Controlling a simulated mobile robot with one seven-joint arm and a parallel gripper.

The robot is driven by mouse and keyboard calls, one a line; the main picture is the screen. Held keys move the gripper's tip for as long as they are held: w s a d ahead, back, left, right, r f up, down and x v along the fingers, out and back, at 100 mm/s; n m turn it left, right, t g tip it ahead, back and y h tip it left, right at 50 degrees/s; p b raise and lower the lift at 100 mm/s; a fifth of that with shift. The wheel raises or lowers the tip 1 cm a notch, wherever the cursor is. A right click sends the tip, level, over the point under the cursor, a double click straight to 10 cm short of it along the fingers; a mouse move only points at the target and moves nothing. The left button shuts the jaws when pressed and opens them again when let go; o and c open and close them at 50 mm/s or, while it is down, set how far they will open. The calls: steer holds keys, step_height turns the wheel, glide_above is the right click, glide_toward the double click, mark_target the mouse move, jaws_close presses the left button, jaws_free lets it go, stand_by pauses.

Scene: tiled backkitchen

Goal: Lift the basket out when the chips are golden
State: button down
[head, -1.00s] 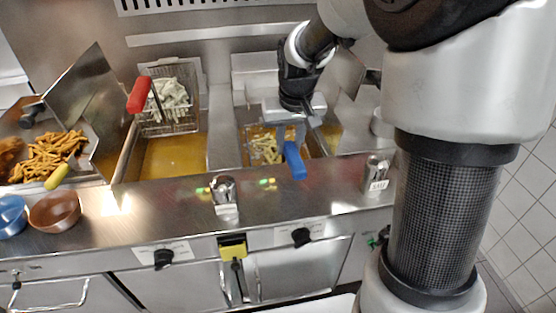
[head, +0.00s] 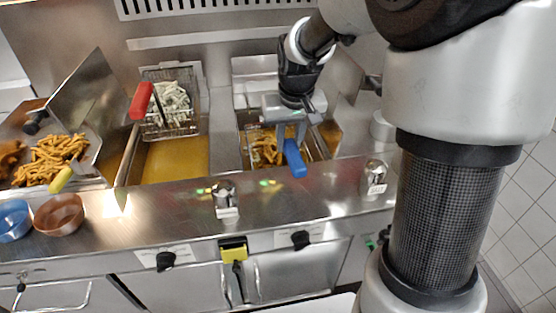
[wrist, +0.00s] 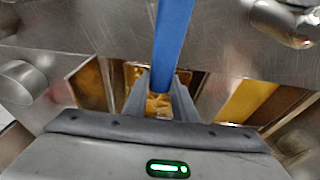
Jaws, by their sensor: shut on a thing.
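My gripper (head: 289,125) is over the right fryer well, shut on the blue handle (head: 294,160) of a wire basket. In the wrist view the blue handle (wrist: 173,45) runs up between the two fingers (wrist: 160,95). The basket (head: 310,148) sits in the right well, partly hidden by my gripper. The chips (head: 265,150) in it look golden-orange. A second basket (head: 188,125) with a red handle (head: 141,101) hangs above the left well's oil (head: 175,160) and holds pale chips (head: 171,104).
A tray of golden chips (head: 50,160) with a yellow-handled scoop (head: 61,180) is at the left. A blue bowl (head: 13,221) and a brown bowl (head: 59,215) stand on the front counter. Two metal shakers (head: 225,195) (head: 375,175) stand along the front ledge.

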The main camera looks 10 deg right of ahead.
step_height(320, 180, up, 7)
steer(key=p, duration=0.4)
steer(key=shift+r, duration=0.1)
